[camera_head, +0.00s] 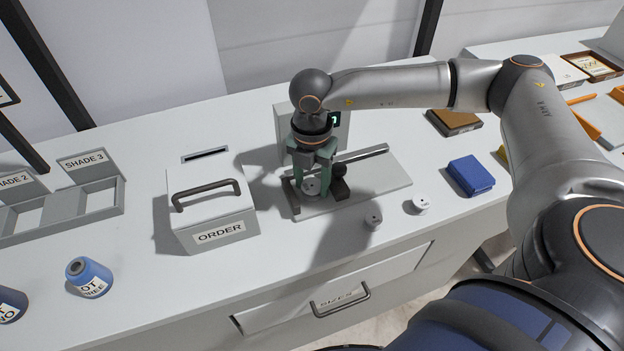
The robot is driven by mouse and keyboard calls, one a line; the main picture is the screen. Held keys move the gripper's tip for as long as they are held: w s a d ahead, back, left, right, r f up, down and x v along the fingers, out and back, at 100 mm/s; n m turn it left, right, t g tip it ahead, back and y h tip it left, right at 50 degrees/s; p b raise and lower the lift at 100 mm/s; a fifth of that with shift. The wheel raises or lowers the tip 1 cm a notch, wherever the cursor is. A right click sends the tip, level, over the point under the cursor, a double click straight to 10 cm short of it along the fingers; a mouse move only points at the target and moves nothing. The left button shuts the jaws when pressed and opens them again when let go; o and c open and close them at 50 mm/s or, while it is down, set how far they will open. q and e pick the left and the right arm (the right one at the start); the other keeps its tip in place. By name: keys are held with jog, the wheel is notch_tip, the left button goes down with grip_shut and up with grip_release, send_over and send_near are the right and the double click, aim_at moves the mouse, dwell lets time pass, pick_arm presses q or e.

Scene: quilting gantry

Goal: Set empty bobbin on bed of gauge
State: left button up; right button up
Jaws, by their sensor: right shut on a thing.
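The gauge stands at the middle of the table, with a flat grey bed (385,178), a rail across it and an upright box with a small lit display behind. My right gripper (313,182), with green fingers, points down over the left part of the bed. It is shut on a small white bobbin (311,187), low at the bed; I cannot tell whether the bobbin touches it. A dark round part of the gauge is just right of the fingers. My left gripper is out of view.
A white box (212,211) labelled ORDER, with a dark handle, stands left of the gauge. A blue box (470,176) lies to the right. Blue thread cones (90,277) and a grey shade rack (60,213) are at the left. A drawer (335,290) labelled SIZES is below the front edge.

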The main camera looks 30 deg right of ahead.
aim_at(312, 186)
jog(key=o, duration=1)
jog(key=shift+o, duration=0.2)
notch_tip(312, 186, up, 12)
jog(key=shift+r, duration=0.15)
